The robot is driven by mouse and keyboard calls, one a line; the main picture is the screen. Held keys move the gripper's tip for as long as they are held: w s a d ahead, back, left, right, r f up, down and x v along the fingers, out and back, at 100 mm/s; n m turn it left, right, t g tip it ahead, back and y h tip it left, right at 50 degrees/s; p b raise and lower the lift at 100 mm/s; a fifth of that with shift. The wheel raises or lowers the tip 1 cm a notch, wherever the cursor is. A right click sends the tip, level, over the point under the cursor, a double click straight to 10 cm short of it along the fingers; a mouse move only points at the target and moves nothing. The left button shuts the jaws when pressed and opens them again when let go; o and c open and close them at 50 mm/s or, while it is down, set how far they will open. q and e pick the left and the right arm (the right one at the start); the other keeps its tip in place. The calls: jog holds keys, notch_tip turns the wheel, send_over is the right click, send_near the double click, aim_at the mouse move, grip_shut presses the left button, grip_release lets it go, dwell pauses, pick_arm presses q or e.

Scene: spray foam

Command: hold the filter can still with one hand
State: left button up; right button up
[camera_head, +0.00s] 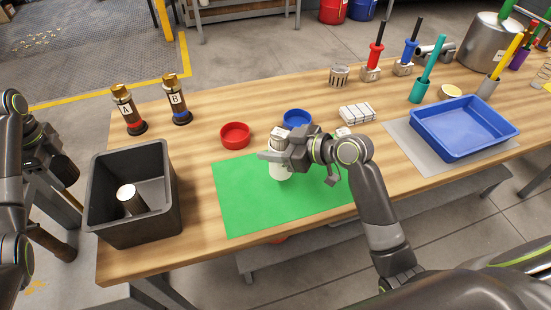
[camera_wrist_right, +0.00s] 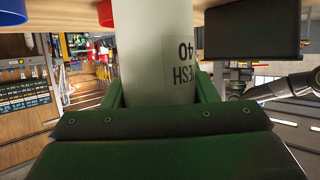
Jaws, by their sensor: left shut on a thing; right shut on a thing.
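The filter can (camera_head: 281,172) is a white upright cylinder over the green mat (camera_head: 240,210). In the right wrist view the can (camera_wrist_right: 160,50) shows printed text, "40" and part of "MESH", upside down. My right gripper (camera_head: 276,157) is shut around the can's upper body, with a finger on each side of it. The can's base appears to rest on the mat. My left gripper (camera_head: 60,170) is at the far left, off the table, and its fingertips are hard to make out. A brown cylinder (camera_head: 48,242) shows below it; I cannot tell whether it is held.
A dark bin (camera_head: 172,205) with a white-topped cylinder inside stands at the table's left. Bottles A (camera_head: 124,105) and B (camera_head: 176,97) stand behind it. A red dish (camera_head: 235,135) and a blue dish (camera_head: 297,119) sit behind the mat. A blue tray (camera_head: 490,140) is at right.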

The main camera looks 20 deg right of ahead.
jog(key=shift+f, duration=0.15)
jog(key=shift+f, duration=1.8)
jog(key=shift+f, duration=0.15)
jog(key=o, duration=1.5)
jog(key=shift+r, duration=0.2)
jog(key=b+v, duration=0.1)
jog(key=v, duration=1.1)
